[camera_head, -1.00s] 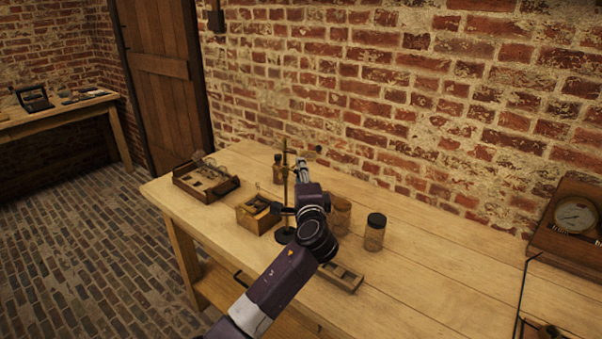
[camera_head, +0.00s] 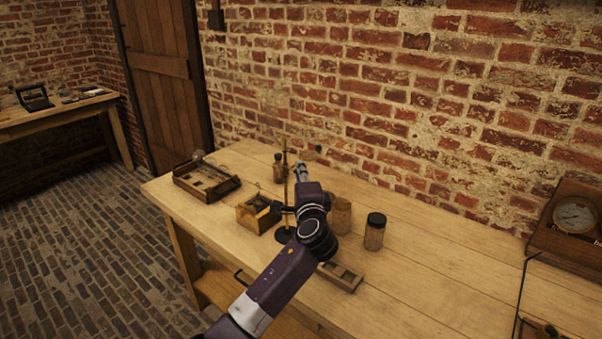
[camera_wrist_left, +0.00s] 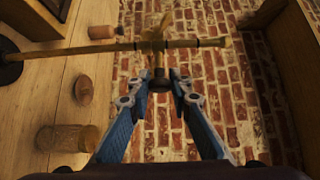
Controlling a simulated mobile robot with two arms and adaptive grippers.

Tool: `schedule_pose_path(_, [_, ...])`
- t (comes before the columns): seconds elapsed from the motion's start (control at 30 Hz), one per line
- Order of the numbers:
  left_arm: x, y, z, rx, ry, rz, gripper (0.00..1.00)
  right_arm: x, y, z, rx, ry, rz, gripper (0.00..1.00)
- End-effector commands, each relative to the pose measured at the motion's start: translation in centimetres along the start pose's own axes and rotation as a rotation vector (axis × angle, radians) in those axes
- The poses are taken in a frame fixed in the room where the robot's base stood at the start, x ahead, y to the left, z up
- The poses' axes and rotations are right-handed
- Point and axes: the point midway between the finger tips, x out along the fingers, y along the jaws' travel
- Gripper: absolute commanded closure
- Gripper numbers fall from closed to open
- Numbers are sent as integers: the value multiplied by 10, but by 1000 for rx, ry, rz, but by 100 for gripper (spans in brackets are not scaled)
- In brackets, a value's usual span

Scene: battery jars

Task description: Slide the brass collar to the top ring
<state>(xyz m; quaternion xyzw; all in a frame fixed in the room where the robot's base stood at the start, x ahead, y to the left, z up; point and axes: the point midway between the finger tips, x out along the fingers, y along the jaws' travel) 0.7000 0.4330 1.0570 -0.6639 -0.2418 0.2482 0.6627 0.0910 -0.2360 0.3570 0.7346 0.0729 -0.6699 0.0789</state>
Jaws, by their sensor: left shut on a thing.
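A brass rod stands upright on a round dark base (camera_head: 284,235) on the bench; the rod (camera_head: 285,172) is partly behind my left gripper (camera_head: 299,165). In the left wrist view the rod (camera_wrist_left: 105,47) runs across the picture, with its base (camera_wrist_left: 9,62) at the left. The brass collar (camera_wrist_left: 158,46) is around the rod, and a short stem points from it towards me. My left gripper (camera_wrist_left: 159,83) is shut on the collar's stem. My right gripper is not in view.
A wooden box (camera_head: 257,214) stands left of the rod, a tray (camera_head: 206,183) further left. Jars (camera_head: 374,232) (camera_head: 341,216) stand to the right. A small wooden rack (camera_head: 341,276) lies near the front. A gauge case (camera_head: 566,228) is far right. The brick wall rises behind.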

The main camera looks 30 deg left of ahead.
Motion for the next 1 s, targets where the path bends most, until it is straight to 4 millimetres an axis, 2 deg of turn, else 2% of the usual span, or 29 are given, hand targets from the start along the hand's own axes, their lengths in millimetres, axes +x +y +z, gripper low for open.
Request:
schedule_pose_path(0.03, [0, -15, 0, -2, 1, -9, 100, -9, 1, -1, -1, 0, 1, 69])
schedule_pose_path(0.2, [0, -40, 0, -3, 0, -12, 100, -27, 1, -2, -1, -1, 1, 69])
schedule_pose_path(0.57, [0, -39, 0, -2, 1, -8, 100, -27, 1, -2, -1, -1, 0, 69])
schedule_pose_path(0.6, [0, -39, 0, -1, 1, -8, 77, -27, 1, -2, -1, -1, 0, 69])
schedule_pose_path(0.7, [0, -39, 0, -1, 1, -8, 66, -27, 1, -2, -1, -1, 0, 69])
schedule_pose_path(1.0, [-1, -39, 0, -1, 1, -8, 64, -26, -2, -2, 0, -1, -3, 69])
